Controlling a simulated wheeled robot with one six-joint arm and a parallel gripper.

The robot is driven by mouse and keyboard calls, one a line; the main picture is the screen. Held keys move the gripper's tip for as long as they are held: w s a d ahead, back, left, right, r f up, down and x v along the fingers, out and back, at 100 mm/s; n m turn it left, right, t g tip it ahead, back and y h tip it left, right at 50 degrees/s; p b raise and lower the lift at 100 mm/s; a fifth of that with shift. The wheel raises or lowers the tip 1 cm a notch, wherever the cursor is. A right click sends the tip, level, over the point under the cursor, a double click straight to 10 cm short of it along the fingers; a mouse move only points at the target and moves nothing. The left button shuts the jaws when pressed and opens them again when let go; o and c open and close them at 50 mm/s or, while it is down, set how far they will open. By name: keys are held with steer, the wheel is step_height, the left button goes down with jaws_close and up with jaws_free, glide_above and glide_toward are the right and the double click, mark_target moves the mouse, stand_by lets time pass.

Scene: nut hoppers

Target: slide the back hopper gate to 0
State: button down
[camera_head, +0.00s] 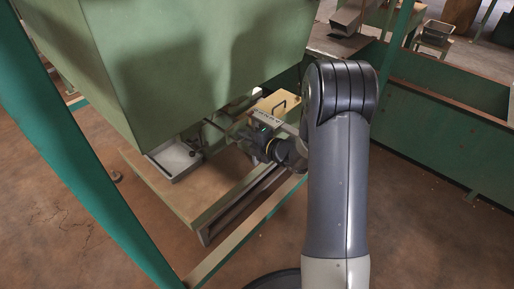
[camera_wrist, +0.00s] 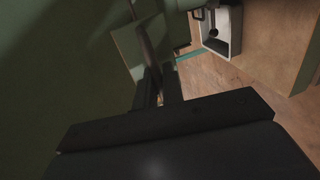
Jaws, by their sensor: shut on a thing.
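The large green hopper (camera_head: 200,60) fills the upper left of the head view, and its dark underside fills the left of the wrist view (camera_wrist: 50,60). My gripper (camera_head: 231,126) reaches in beneath its lower edge. In the wrist view my gripper (camera_wrist: 160,88) is shut on a thin upright bar (camera_wrist: 148,48), which looks like the gate handle. A flat pale green plate (camera_wrist: 130,48) lies behind the bar. The gate's opening and any scale with a 0 mark cannot be made out.
A grey metal tray (camera_head: 163,173) sits on a wooden shelf (camera_head: 205,187) below the hopper; it shows in the wrist view too (camera_wrist: 236,42). A tan box with a black handle (camera_head: 284,105) stands just beyond my gripper. A green post (camera_head: 75,150) crosses at left.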

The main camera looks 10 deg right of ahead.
steer(key=shift+w+a, duration=0.25)
steer(key=shift+w, duration=0.15)
steer(key=c, duration=1.6)
jaws_free()
steer(key=shift+w+a, duration=0.1)
steer(key=shift+c, duration=0.2)
steer(key=p+v, duration=0.2)
steer(key=v, duration=0.9)
